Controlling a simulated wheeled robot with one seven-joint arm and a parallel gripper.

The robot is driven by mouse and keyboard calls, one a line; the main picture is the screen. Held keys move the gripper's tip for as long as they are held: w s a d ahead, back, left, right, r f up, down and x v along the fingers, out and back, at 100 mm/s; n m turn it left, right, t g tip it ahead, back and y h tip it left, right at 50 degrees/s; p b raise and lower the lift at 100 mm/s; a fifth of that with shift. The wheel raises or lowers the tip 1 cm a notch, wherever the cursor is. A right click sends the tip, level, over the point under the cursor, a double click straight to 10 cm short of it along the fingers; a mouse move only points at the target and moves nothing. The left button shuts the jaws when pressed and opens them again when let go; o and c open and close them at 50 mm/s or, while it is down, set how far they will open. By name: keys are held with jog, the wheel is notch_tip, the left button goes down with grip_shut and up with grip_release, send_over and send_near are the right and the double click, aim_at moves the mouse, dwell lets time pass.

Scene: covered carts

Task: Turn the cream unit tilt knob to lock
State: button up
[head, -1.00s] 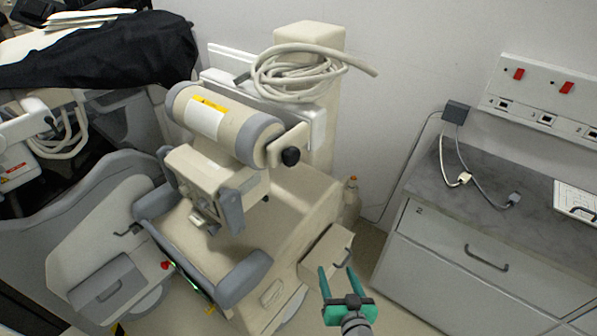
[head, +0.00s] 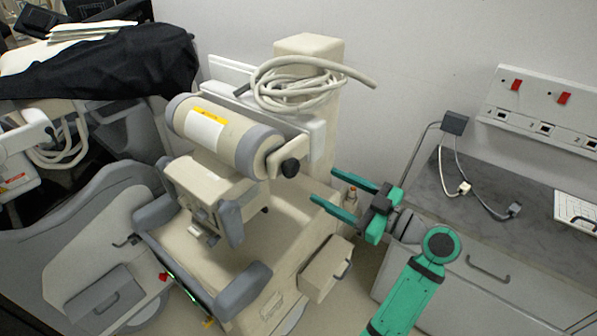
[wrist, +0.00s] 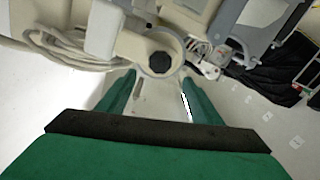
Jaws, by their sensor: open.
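The cream unit (head: 270,215) stands in the middle of the head view, with a cream and grey cylinder head on top. Its black tilt knob (head: 290,167) sits on a cream bracket at the cylinder's right end. My green gripper (head: 324,189) is open and empty, to the right of the knob and a little lower in the picture, its fingers pointing left toward the unit. In the wrist view the knob (wrist: 159,62) shows just beyond the open fingertips, roughly between them, and apart from them. The knob's marking cannot be read.
A coiled cream hose (head: 300,85) hangs on the column behind the knob. A grey-topped cabinet (head: 490,250) stands at the right, with cables on it. An open cream drawer (head: 326,270) juts from the unit's lower right. A black-draped cart (head: 110,60) is at the left.

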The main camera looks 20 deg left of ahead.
aim_at(295, 170)
jog(key=x, duration=1)
jog(key=shift+w+a+f, duration=0.1)
jog(key=shift+a, duration=0.1)
jog(key=shift+c, duration=0.4)
jog(key=c, duration=1)
